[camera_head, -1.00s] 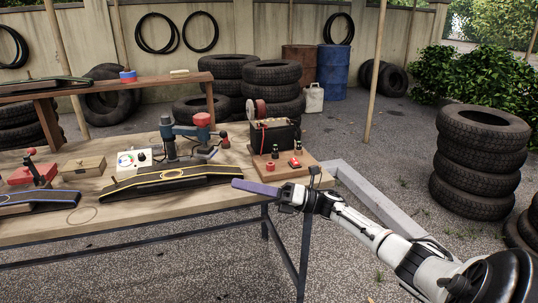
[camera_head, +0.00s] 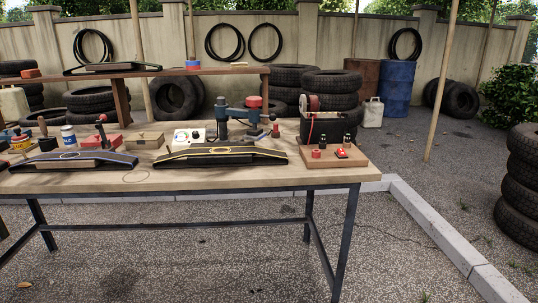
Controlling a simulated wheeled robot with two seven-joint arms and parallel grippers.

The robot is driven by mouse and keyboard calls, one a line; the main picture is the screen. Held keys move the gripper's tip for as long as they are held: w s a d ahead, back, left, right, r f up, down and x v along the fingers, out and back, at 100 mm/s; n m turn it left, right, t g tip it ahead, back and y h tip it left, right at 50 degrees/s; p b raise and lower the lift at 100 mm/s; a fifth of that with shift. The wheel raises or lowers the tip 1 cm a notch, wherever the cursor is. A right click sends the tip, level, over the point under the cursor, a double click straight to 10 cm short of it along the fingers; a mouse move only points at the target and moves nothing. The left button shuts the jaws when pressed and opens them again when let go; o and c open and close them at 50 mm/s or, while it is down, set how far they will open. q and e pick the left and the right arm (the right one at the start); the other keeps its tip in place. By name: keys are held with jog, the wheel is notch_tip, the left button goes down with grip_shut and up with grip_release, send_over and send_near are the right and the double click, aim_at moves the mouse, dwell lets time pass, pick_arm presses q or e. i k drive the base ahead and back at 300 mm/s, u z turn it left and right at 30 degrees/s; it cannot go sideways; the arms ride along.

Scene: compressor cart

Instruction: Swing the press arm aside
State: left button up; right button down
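The press (camera_head: 222,119) stands on the workbench at the middle back, with a dark blue-grey upright post. Its press arm (camera_head: 238,112) reaches right from the post to a round red-topped head (camera_head: 254,104). A small red-knobbed handle (camera_head: 275,128) stands to the right of the head. The black tyre strip with a yellow line (camera_head: 225,156) lies in front of the press. Neither of my grippers shows in the head view.
The wooden workbench (camera_head: 300,180) has dark metal legs. A gauge box (camera_head: 188,137), a wooden box (camera_head: 145,140) and a red tool (camera_head: 102,140) stand left of the press. A raised shelf (camera_head: 200,72) runs behind.

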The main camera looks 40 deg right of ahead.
aim_at(254, 116)
jog(key=z, duration=3.4)
jog(key=i, duration=0.1)
jog(key=u, duration=2.7)
